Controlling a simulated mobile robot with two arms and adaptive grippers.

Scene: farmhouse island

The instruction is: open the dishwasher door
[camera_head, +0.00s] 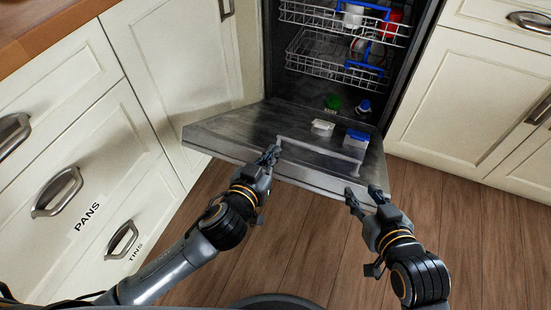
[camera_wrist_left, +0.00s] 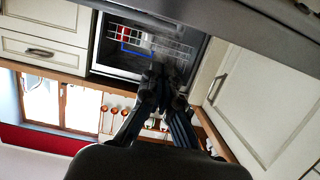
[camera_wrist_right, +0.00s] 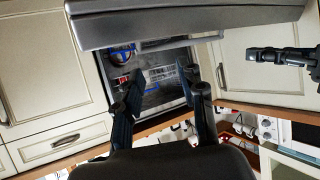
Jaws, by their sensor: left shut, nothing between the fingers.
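The dishwasher door (camera_head: 225,132) is swung down and lies close to flat, inner face up, in the head view. Its edge also crosses the top of the left wrist view (camera_wrist_left: 240,22) and the right wrist view (camera_wrist_right: 180,24). My left gripper (camera_head: 272,153) is shut and empty at the door's near edge, left of its middle; I cannot tell whether it touches. My right gripper (camera_head: 364,192) is open and empty at the near right corner of the door. In the right wrist view, its fingers (camera_wrist_right: 162,85) stand apart.
The dishwasher's upper rack (camera_head: 325,22) and lower rack (camera_head: 318,62) are inside the cavity. Cream drawers (camera_head: 95,190) stand left and cream cabinets (camera_head: 465,120) right. The wooden floor (camera_head: 470,240) at the right is clear.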

